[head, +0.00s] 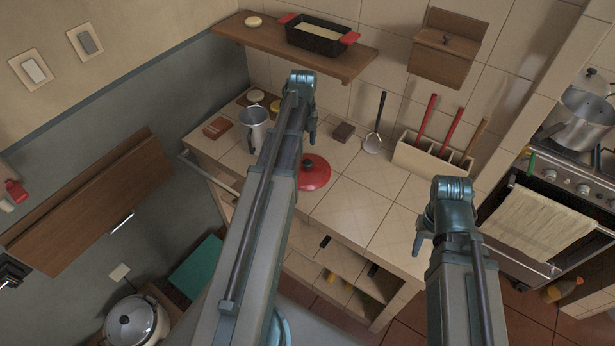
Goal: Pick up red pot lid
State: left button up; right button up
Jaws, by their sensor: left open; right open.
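The red pot lid (318,176) lies on the tiled counter (352,208), just right of my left arm, which hides its left part. My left gripper (311,136) is raised near the back of the counter and appears just above the lid in the picture. It is open, with nothing seen in it. My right gripper (419,246) is open and empty near the counter's right end. Both grippers are small and seen partly from behind.
A metal jug (254,126) stands left of my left arm. A ladle (374,140) leans on the wall by a utensil box (408,160). A shelf (275,45) holds a black dish (318,38). A stove with a pot (578,122) is right. The counter's front right is clear.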

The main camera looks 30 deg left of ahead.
aim_at(308, 162)
pick_arm(q)
notch_tip(308, 162, down, 3)
jog(key=shift+f+b, duration=0.1)
jog(key=shift+b, duration=0.95)
pick_arm(e)
notch_tip(308, 162, down, 3)
jog(key=shift+f, duration=0.1)
pick_arm(q)
jog(key=f+b, duration=0.2)
jog(key=d+f+b, duration=0.1)
jog(key=f+b, duration=0.2)
jog(key=shift+w+d+f, duration=0.1)
jog(key=shift+w+f, duration=0.05)
jog(key=shift+w, duration=0.05)
pick_arm(e)
notch_tip(308, 162, down, 5)
jog(key=shift+f, duration=0.15)
pick_arm(q)
grip_shut()
